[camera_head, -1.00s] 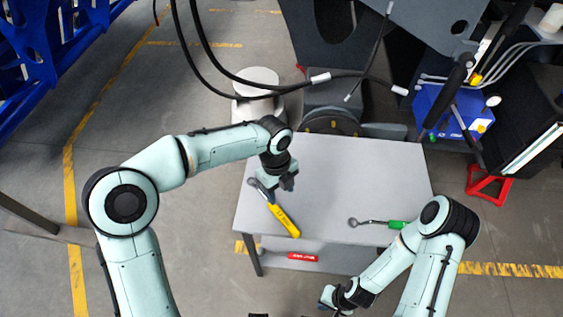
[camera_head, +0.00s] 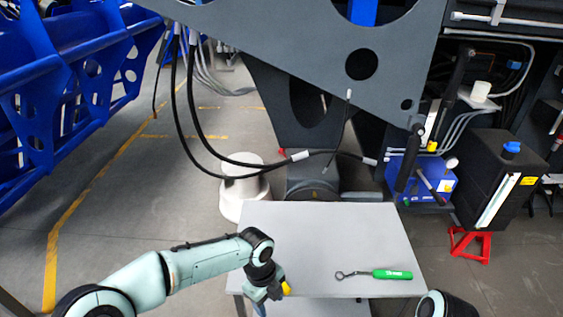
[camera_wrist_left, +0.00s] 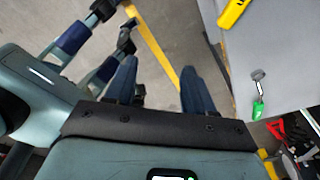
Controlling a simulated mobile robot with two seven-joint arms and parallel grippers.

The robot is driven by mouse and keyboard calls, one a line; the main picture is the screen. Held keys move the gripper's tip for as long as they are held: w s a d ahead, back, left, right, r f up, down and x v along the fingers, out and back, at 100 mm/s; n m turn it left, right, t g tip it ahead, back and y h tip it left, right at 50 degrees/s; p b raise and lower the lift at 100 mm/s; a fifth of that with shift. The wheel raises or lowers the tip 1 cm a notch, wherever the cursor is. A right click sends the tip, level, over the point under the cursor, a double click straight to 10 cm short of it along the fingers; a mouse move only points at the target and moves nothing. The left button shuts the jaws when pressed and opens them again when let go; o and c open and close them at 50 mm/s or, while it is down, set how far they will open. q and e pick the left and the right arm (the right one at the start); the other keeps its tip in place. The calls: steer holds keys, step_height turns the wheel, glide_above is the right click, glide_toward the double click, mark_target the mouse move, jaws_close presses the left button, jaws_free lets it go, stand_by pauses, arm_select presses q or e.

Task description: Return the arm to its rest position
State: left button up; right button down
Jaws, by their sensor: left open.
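My left gripper (camera_head: 266,293) hangs at the table's front left edge in the head view, pointing down. In the left wrist view its two fingers (camera_wrist_left: 160,70) are spread wide with nothing between them. A yellow-handled tool shows only as a small yellow patch (camera_head: 286,288) behind the gripper in the head view; its yellow handle (camera_wrist_left: 233,12) is at the top of the left wrist view, apart from the fingers. Of my right arm only a part (camera_head: 442,306) shows at the bottom right; its gripper is out of view.
A grey table (camera_head: 325,235) stands ahead, mostly bare. A green-handled ring tool (camera_head: 392,275) lies near its front right. Black cables (camera_head: 187,120) hang under the grey chassis plate (camera_head: 300,45). A white round stand (camera_head: 245,187) is behind the table, a blue box (camera_head: 425,180) to the right.

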arm_select(q)
steer(key=s+a+f+n+g+h, duration=0.15)
steer(key=s+f+n, duration=0.25)
steer(key=f+n, duration=0.45)
steer(key=s+f+n+h, duration=0.2)
steer(key=s+f+n, duration=0.25)
steer(key=f, duration=0.65)
steer(key=s+a+f+n+t, duration=0.1)
steer(key=s+a+f+n, duration=0.3)
steer(key=s+n, duration=0.3)
steer(key=s+a+f+n, duration=0.3)
steer(key=s+f+n, duration=0.3)
steer(key=n, duration=0.4)
steer(key=shift+s+a+t+y, duration=0.35)
steer(key=shift+y, duration=0.1)
arm_select(e)
steer(key=shift+w, duration=0.4)
